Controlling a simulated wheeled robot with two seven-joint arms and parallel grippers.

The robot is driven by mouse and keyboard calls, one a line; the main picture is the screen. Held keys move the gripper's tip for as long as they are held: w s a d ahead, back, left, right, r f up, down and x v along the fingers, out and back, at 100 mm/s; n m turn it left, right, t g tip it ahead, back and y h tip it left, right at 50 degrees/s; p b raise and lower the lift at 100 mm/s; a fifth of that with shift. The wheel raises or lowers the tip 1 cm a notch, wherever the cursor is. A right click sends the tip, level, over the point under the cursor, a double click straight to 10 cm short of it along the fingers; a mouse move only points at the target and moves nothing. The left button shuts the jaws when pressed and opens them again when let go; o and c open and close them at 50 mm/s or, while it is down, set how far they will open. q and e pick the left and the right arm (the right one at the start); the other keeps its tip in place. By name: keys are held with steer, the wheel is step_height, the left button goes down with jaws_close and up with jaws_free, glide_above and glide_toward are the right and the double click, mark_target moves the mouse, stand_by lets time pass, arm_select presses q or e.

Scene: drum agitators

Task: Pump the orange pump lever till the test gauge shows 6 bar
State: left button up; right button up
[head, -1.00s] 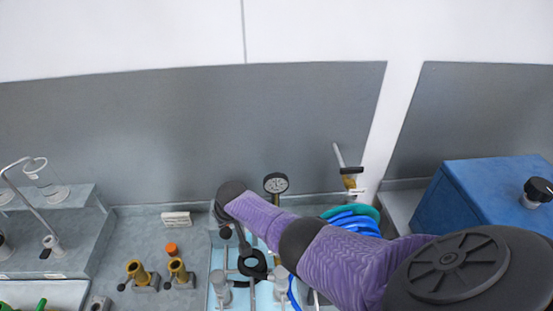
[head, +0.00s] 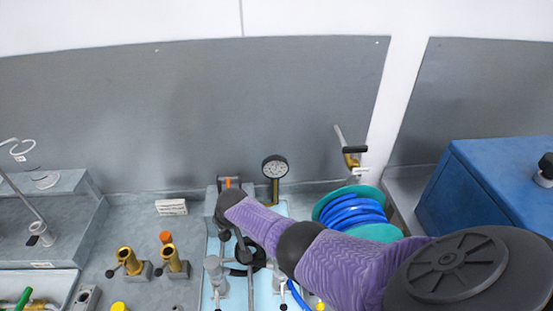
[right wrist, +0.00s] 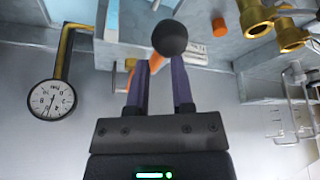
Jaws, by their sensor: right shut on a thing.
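The orange pump lever (right wrist: 156,64) with a black ball knob (right wrist: 170,38) shows in the right wrist view. My right gripper (right wrist: 160,72) is shut on the lever, its two purple fingers on either side just below the knob. In the head view an orange part (head: 229,182) shows just beyond the end of my right arm, which hides the gripper's fingers. The test gauge (head: 275,167) stands upright on a brass stem to the right of it. It also shows in the right wrist view (right wrist: 50,99), where its dial reading is too small to tell. My left gripper is out of view.
A teal reel of blue hose (head: 356,211) stands right of my arm. A blue box (head: 500,190) is at the right. Brass fittings (head: 128,261) and a white label block (head: 171,207) are at the left. Grey valves stand on the light blue tray (head: 212,245).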

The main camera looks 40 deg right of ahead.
mark_target(230, 236)
step_height(230, 236, down, 5)
steer(key=b, duration=0.3)
steer(key=shift+f, duration=0.15)
step_height(230, 236, up, 14)
steer(key=w+p, duration=0.1)
steer(key=p, duration=1)
steer(key=shift+w+d+f+p, duration=0.15)
steer(key=shift+d+f+p, duration=0.1)
steer(key=shift+d+p, duration=0.15)
steer(key=shift+f, duration=0.1)
steer(key=f+b, duration=0.8)
steer(key=f, duration=0.1)
steer(key=s+f+b, duration=0.1)
steer(key=f+b, duration=0.3)
steer(key=shift+s+a+f, duration=0.1)
steer(key=shift+a+f, duration=0.1)
steer(key=shift+a, duration=0.1)
step_height(230, 236, up, 13)
steer(key=w+p, duration=0.1)
steer(key=p, duration=1.1)
steer(key=shift+d+r, duration=0.15)
steer(key=shift+d, duration=0.25)
